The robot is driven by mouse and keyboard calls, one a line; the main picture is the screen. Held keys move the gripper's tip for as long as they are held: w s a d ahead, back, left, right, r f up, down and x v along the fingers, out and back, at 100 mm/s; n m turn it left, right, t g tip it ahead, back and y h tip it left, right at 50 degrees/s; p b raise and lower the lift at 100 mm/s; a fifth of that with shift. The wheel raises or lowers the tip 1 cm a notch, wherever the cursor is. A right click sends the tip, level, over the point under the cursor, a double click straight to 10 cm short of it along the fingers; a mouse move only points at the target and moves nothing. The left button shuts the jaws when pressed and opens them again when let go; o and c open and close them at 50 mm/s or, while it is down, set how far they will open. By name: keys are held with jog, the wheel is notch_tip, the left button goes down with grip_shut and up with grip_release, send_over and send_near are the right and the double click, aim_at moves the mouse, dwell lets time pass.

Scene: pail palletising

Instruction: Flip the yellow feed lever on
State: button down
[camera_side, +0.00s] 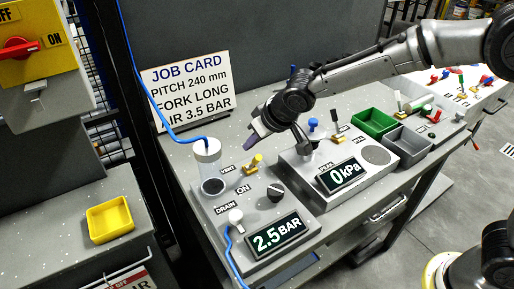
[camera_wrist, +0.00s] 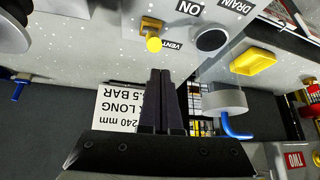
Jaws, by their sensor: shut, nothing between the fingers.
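The small yellow lever (camera_side: 253,163) sits on the grey air panel, between the VENT and ON labels. In the wrist view the lever (camera_wrist: 153,43) shows its round yellow end, beyond my fingertips and close to the VENT label. I cannot tell for sure which way it is set. My gripper (camera_side: 254,139) is above and a little behind the lever, apart from it. In the wrist view my gripper (camera_wrist: 160,72) has its two dark fingers side by side, shut and empty.
A clear cylinder (camera_side: 211,180) with a white cap and blue hose stands left of the lever. A black knob (camera_side: 275,192) and a display reading 2.5 BAR (camera_side: 277,236) are nearby. A blue-topped post (camera_side: 313,124) stands right. The job card (camera_side: 188,92) is behind.

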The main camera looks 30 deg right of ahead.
jog(key=s+d+r, duration=0.1)
jog(key=s+r, duration=0.2)
jog(key=s, duration=0.5)
jog(key=shift+s, duration=0.35)
jog(key=d+r+m+t, duration=0.2)
jog(key=d+r+m, duration=0.1)
jog(key=d+r, duration=0.6)
jog(key=s+d+r+m+h, duration=0.1)
jog(key=s+d+r+h, duration=0.15)
jog(key=s+d, duration=0.5)
jog(key=s+d+f+n+g, duration=0.1)
jog(key=s+f, duration=0.2)
jog(key=s, duration=0.5)
jog(key=s+d+f+g, duration=0.2)
jog(key=s+f, duration=0.1)
jog(key=s, duration=0.5)
jog(key=shift+s+n+y, duration=0.4)
jog(key=shift+y, duration=0.05)
